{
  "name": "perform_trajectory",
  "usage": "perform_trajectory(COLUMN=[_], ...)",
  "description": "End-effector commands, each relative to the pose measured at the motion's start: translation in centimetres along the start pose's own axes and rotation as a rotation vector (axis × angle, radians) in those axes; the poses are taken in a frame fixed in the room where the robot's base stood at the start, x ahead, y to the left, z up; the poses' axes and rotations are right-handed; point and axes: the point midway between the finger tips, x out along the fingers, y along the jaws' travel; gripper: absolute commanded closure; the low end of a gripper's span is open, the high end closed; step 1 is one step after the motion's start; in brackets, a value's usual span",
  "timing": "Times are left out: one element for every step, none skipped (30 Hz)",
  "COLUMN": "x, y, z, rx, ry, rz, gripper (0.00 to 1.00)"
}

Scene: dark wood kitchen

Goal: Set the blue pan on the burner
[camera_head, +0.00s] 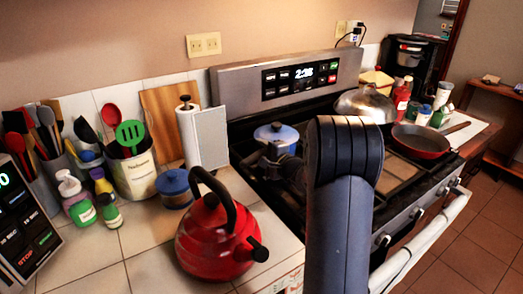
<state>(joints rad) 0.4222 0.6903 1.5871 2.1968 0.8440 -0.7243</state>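The blue pan (285,131) is at the left rear of the black stove (246,131), below the control panel. It looks upright, with a pale knob-like spot on top. My gripper (268,160) is dark and small at the near left side of the pan, overlapping its lower front in the picture. I cannot tell whether its fingers touch or hold the pan, or whether they are open. The pan's underside and the burner beneath it are hidden, so I cannot tell whether it rests there. My arm covers the middle of the stove.
A red kettle (210,243) stands on the tiled counter at the front left. A red frying pan (421,141) and a silver domed lid (364,102) are on the stove's right side. A paper towel roll (188,138) stands left of the stove. A white oven handle (428,238) runs along the front.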

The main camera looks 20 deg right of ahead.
Motion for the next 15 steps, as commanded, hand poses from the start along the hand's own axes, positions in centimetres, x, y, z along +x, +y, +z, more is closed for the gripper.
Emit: perform_trajectory(x=[-1.0, -1.5, -2.4, -3.0, -3.7, -4.7, -5.3, -6.0, -6.9, -7.5, -8.1, -8.8, -9.3, -9.8, -10.3], y=[0.1, 0.1, 0.1, 0.1, 0.1, 0.1, 0.1, 0.1, 0.1, 0.1, 0.1, 0.1, 0.1, 0.1, 0.0], z=[-0.1, -0.2, -0.2, -0.1, -0.2, -0.2, -0.2, -0.2, -0.2, -0.2, -0.2, -0.1, -0.1, -0.1, -0.1], rx=[0.000, 0.000, 0.000, 0.000, 0.000, 0.000, 0.000, -0.001, 0.000, -0.001, -0.001, 0.000, 0.000, 0.000, 0.000], ry=[0.003, 0.004, 0.005, 0.004, 0.005, 0.005, 0.005, 0.005, 0.005, 0.005, 0.005, 0.004, 0.004, 0.004, 0.004], rz=[-0.002, -0.002, -0.002, -0.001, -0.002, -0.003, -0.002, -0.002, -0.002, -0.003, -0.001, -0.003, -0.002, -0.001, -0.002], gripper=[0.64, 0.64, 0.64, 0.64, 0.64, 0.64, 0.64, 0.64, 0.64, 0.64, 0.64, 0.64, 0.64, 0.64, 0.64])
